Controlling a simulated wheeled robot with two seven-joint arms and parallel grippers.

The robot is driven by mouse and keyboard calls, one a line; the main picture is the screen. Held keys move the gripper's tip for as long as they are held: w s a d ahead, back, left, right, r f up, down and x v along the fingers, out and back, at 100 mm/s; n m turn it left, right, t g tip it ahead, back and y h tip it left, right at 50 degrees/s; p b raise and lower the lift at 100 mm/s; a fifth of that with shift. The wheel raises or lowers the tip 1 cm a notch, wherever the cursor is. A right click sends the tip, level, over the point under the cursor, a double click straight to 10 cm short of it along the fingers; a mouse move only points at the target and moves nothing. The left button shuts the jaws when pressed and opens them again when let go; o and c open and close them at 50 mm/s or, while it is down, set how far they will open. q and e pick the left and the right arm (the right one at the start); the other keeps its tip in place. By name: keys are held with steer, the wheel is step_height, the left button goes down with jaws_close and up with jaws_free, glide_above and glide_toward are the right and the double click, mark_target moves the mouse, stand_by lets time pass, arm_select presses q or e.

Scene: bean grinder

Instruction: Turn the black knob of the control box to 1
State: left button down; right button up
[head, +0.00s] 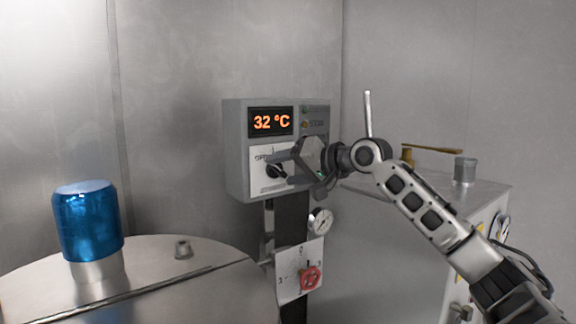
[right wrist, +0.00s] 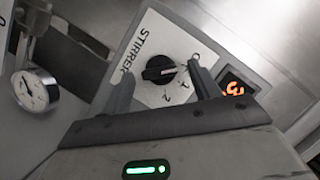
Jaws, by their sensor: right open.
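The grey control box (head: 236,150) hangs on a bracket in the middle of the head view, its orange display (head: 270,121) reading 32 °C. Its black knob (head: 276,171) sits on a white plate below the display. In the right wrist view, the knob (right wrist: 158,69) is on the plate marked STIRRER, its pale mark pointing right, toward the 0 and 1 side; the exact setting is hard to tell. My right gripper (head: 286,167) is open, coming from the right. Its fingers (right wrist: 160,78) show on either side of the knob; contact cannot be told. My left gripper is not in view.
A blue-capped cylinder (head: 88,222) stands on a round metal lid (head: 170,262) at the left. A metal cabinet (head: 400,235) stands at the right behind my right arm.

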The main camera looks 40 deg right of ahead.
steer(key=shift+c, duration=0.3)
steer(key=c, duration=0.9)
steer(key=shift+d+f+m+t+y+b, duration=0.15)
steer(key=shift+m+t+y, duration=0.1)
steer(key=shift+m, duration=0.3)
steer(key=shift+a+f+m+t+y+b, duration=0.15)
steer(key=shift+m+y, duration=0.1)
steer(key=shift+m, duration=0.3)
steer(key=m+y, duration=0.1)
steer(key=m, duration=0.1)
steer(key=shift+d+m+t, duration=0.15)
steer(key=shift+m+t, duration=0.15)
steer(key=shift+t, duration=0.1)
steer(key=shift+m+t, duration=0.5)
steer(key=shift+m, duration=0.6)
steer(key=shift+f, duration=0.1)
